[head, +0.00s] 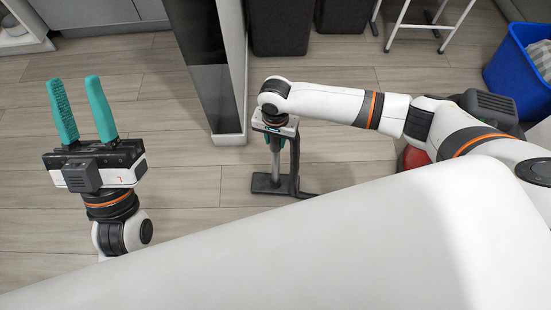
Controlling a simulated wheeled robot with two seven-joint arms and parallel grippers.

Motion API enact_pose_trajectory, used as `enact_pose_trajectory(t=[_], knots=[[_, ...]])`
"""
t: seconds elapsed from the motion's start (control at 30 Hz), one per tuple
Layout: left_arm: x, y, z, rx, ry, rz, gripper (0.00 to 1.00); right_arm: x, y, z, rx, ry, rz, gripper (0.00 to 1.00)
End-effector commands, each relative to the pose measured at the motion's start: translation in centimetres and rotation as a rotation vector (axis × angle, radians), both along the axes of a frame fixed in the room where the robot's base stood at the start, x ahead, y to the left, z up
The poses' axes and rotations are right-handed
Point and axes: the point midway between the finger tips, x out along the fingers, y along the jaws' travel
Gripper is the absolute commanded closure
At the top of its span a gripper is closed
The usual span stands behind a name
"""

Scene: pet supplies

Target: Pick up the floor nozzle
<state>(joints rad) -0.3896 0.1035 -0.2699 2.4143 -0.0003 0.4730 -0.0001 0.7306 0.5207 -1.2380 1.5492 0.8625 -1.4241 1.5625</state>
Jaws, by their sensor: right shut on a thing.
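The floor nozzle (266,184) is a dark grey piece with a flat foot and an upright grey neck, in the middle of the head view, low near the floor. My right gripper (275,144) points down and is shut on the nozzle's neck; its teal fingers are mostly hidden by the hand. I cannot tell whether the foot touches the floor. My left gripper (74,83) is at the left, with its two teal fingers apart and empty, away from the nozzle.
A tall black-and-white cabinet panel (243,60) stands just behind and left of the nozzle. A thin black bar (295,165) is beside it. Black bins (280,25), a white-legged stool (430,27) and a blue bin (520,75) are farther back. Wooden floor (190,185) is clear at left.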

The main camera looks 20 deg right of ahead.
Motion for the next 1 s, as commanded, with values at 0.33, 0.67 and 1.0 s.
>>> enact_pose_trajectory(t=[0.33,0.67,1.0], knots=[[1.5,-0.1,-1.0,0.035,0.116,0.008,0.64,0.1,0.1,1.3,0.003,-0.003,0.0,0.95],[4.9,-0.3,-5.3,0.141,0.484,0.028,0.64,0.1,0.0,4.7,0.002,-0.003,0.0,0.95],[5.7,0.5,-11.8,0.252,0.9,0.05,0.64,0.1,0.0,8.3,0.002,-0.003,-0.001,0.95]])
